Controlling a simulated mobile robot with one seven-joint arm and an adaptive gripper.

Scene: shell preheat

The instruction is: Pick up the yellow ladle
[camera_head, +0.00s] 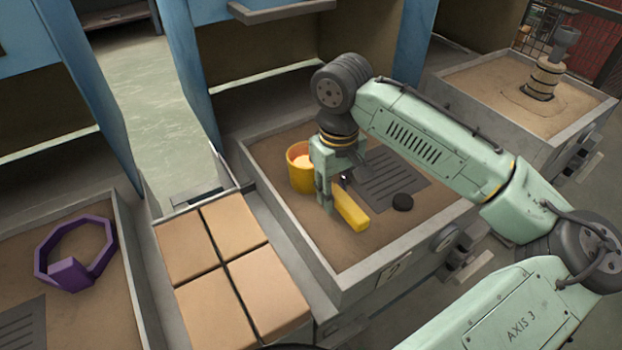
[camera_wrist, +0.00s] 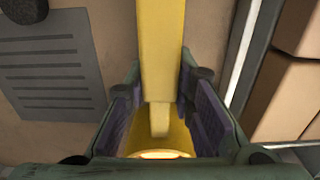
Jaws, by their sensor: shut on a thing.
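The yellow ladle has a round cup (camera_head: 301,168) with glowing pale contents and a thick bar handle (camera_head: 351,211). It is in the middle sand-coloured tray, on or just above its floor; I cannot tell which. My gripper (camera_head: 325,190) points down over the ladle, between cup and handle end. In the wrist view the handle (camera_wrist: 162,50) runs between the two finger pads of my gripper (camera_wrist: 165,105), and the cup's orange glow shows at the bottom edge. My gripper is shut on the ladle; the fingers hide part of its neck.
Tan blocks (camera_head: 232,262) stand to the left, and a purple ring-shaped piece (camera_head: 75,252) lies in the far left tray. Blue posts rise behind.

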